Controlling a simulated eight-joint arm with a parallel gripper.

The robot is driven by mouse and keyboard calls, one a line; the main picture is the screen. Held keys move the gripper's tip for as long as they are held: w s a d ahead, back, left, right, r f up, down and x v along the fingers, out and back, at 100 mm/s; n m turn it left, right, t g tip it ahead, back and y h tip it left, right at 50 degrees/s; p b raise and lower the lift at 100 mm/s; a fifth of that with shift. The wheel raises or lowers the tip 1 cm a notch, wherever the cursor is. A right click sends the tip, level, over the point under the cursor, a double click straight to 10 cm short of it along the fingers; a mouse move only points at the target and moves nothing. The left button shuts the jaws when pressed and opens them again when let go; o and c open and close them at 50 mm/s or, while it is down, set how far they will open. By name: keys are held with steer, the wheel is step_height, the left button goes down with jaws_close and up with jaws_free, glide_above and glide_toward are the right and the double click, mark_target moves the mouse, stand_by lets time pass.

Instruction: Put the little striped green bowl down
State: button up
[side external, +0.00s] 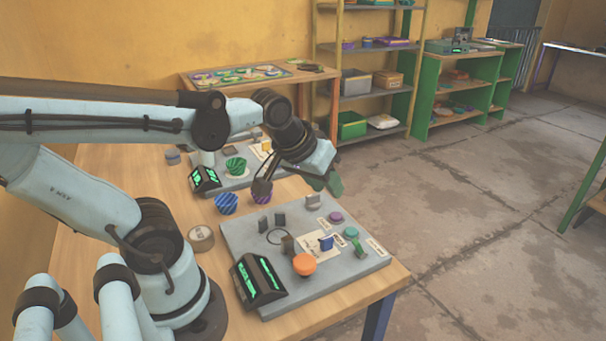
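A little green bowl (235,165) with darker stripes shows at the far grey panel (243,182), behind my arm. It looks upright and apart from my gripper. My gripper (318,182) hangs to the right of it, above the area between the two panels, with its wrist tilted down. A dark green part shows at its tip. I see no bowl in it, but its fingers are too small and partly hidden to tell whether they are open. A blue striped bowl (226,203) and a purple bowl (262,198) stand on the table between the panels.
The near grey panel (335,262) carries an orange knob (304,264), small upright blocks and a black box with green displays (258,280). A tape roll (201,238) lies beside it. Another display box (205,179) stands on the far panel. Shelves (370,90) stand behind.

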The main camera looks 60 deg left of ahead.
steer(key=d+m, duration=0.2)
steer(key=m, duration=0.1)
steer(key=s+d+m+h, duration=0.1)
steer(key=d+m, duration=0.1)
steer(key=shift+f+t, duration=0.3)
steer(key=shift+f, duration=0.1)
